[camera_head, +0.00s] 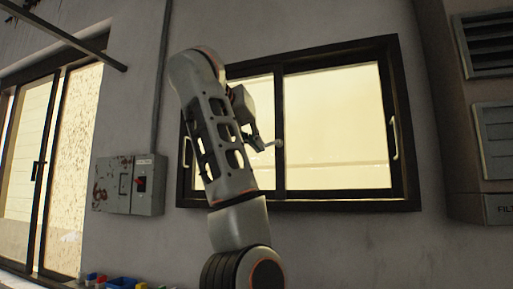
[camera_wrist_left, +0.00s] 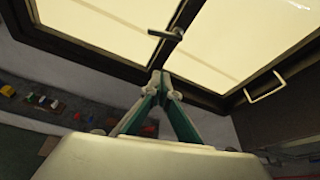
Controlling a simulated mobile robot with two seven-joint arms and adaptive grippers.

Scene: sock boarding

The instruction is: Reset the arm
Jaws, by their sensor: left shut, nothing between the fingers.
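My left arm rises through the middle of the head view, in front of the window. My left gripper (camera_head: 268,145) shows small beside the arm's upper link, partly hidden by it. In the left wrist view the left gripper (camera_wrist_left: 161,78) has its two fingers meeting at the tips, with nothing between them. It is raised in the air and touches nothing that I can see. My right gripper is not in view.
A dark-framed window (camera_head: 335,125) fills the wall behind the arm. A grey electrical box (camera_head: 148,185) hangs to the left, and vented grey panels (camera_head: 490,140) stand at the right. Small coloured bins (camera_head: 120,283) sit low at the left. A glazed door (camera_head: 30,170) is far left.

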